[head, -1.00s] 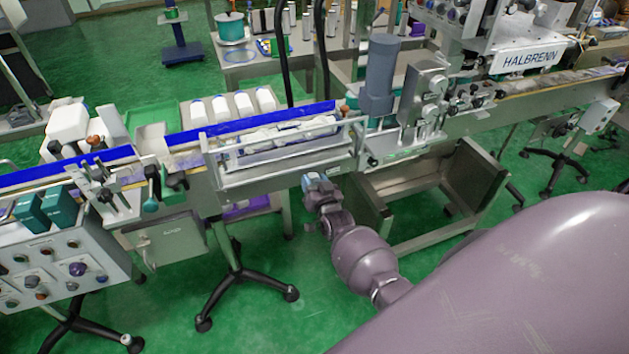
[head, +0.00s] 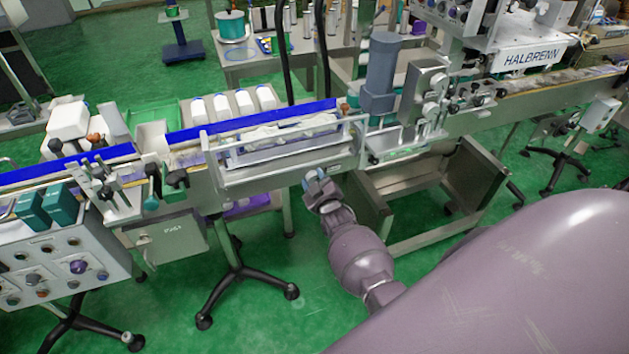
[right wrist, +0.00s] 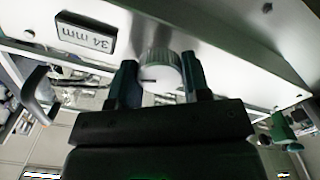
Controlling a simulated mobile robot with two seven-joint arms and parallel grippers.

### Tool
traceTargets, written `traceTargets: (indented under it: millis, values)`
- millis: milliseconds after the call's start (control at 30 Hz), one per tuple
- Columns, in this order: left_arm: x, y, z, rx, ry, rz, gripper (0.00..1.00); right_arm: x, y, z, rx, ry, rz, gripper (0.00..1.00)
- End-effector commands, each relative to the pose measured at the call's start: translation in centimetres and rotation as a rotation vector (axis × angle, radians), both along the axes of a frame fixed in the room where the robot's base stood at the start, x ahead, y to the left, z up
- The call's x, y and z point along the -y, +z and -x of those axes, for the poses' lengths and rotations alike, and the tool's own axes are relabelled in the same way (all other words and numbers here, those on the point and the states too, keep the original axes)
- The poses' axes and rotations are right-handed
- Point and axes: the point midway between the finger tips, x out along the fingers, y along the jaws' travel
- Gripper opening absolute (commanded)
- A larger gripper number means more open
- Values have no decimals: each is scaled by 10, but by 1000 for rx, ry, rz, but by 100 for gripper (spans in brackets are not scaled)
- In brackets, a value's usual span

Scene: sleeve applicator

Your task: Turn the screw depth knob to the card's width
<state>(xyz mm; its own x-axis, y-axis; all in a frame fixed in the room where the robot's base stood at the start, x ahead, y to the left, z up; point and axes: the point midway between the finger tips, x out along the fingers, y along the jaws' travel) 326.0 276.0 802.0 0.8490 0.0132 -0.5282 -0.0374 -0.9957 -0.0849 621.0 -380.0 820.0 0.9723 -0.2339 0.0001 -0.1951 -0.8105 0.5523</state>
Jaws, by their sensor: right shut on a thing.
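The screw depth knob (right wrist: 160,72) is a round white knob with a dark pointer line, on the metal underside panel in the right wrist view. My right gripper (right wrist: 160,80) is shut on it, with one dark finger on each side. A card or label reading "34 mm" (right wrist: 86,34) sits on the panel left of the knob. In the head view my right gripper (head: 318,182) is at the conveyor's front side, below the rail, and the knob is hidden there. My left gripper is not in view.
The conveyor (head: 280,182) with its blue guide runs across the scene. A control box (head: 60,265) with several knobs stands at left. A black handle (right wrist: 36,95) hangs left of the gripper. Green floor (head: 270,325) in front is partly open.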

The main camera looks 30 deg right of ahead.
Motion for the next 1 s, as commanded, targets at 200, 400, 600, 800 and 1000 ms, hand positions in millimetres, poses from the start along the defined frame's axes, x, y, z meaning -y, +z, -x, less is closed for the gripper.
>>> traceTargets:
  millis: [200, 400, 600, 800, 1000]
  values:
    - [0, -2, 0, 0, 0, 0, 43, 0, -1, 0, -22, 1, 88, 20]
    - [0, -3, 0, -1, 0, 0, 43, 0, 0, 0, -31, 1, 125, 20]
    - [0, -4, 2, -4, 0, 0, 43, 0, 0, 0, -33, 1, 133, 20]
    - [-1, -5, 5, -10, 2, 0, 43, 0, 0, 0, -32, 1, 132, 20]
    - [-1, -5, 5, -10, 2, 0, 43, 0, 0, 0, -32, 1, 131, 68]
